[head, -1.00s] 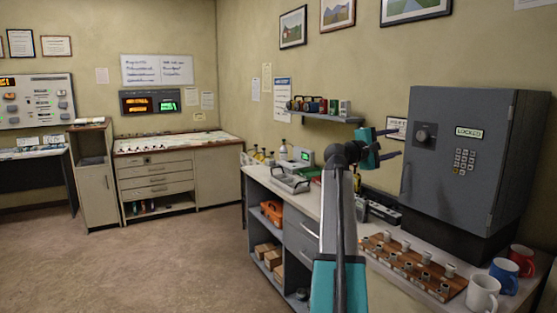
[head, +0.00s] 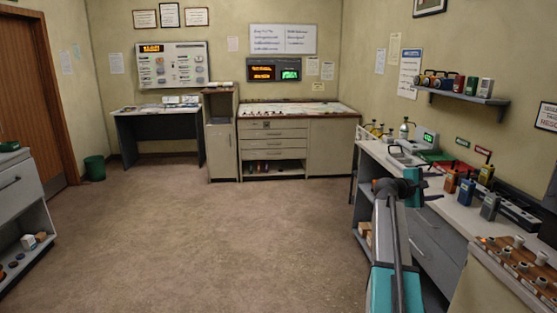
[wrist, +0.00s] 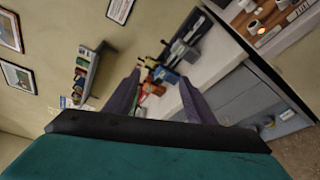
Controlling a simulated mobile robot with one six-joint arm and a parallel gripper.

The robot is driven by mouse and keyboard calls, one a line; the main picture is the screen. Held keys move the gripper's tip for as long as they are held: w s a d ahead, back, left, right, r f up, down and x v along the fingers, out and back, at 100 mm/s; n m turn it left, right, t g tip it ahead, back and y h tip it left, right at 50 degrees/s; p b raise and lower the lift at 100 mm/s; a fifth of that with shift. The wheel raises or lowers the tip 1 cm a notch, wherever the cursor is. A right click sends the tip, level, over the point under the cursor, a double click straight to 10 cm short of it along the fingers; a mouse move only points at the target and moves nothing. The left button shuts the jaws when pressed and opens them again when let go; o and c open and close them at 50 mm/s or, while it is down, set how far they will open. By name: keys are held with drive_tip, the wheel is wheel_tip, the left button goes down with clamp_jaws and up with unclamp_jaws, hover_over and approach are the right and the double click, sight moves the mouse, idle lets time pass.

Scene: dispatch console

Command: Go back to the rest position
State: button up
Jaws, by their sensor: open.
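My gripper (head: 432,191) is at the right in the head view, raised in front of the long counter (head: 455,212). In the wrist view my gripper (wrist: 160,95) shows two dark fingers spread apart with nothing between them. Beyond the fingers the counter and several small radios (wrist: 165,76) show, apart from the gripper. My arm rises from the lower right of the head view.
The counter with radios (head: 466,190) and a wooden rack (head: 520,265) runs along the right. A wall shelf (head: 465,96) hangs above it. A cabinet (head: 20,200) stands at the left, a map console (head: 290,145) at the back. The middle floor is clear.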

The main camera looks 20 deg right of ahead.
drive_tip(key=w+a+f+n+t+y, duration=0.1)
drive_tip(key=w+a+f, duration=0.2)
drive_tip(key=a+f, duration=0.35)
drive_tip(key=w+a+f+n+y, duration=0.15)
drive_tip(key=a+f, duration=0.25)
drive_tip(key=f, duration=0.6)
drive_tip(key=w+a+f+t+y, duration=0.1)
drive_tip(key=w+a+f, duration=0.2)
drive_tip(key=a+f, duration=0.35)
drive_tip(key=s+a+f+n+y, duration=0.1)
drive_tip(key=s+a+f+y, duration=0.1)
drive_tip(key=a+f, duration=0.85)
drive_tip(key=s+a+f+y, duration=0.2)
drive_tip(key=a+f, duration=0.5)
drive_tip(key=f, duration=0.6)
drive_tip(key=s+a+f+m+g+y, duration=0.1)
drive_tip(key=s+a+f+g+y, duration=0.3)
drive_tip(key=s+a+f, duration=1.45)
drive_tip(key=s+a+f+m+g+y, duration=0.2)
drive_tip(key=s+a+m+g+y, duration=0.2)
drive_tip(key=s+a, duration=1)
drive_tip(key=shift+s+f+m+y, duration=0.15)
drive_tip(key=shift+s+m+y, duration=0.3)
drive_tip(key=shift+s+m, duration=1.5)
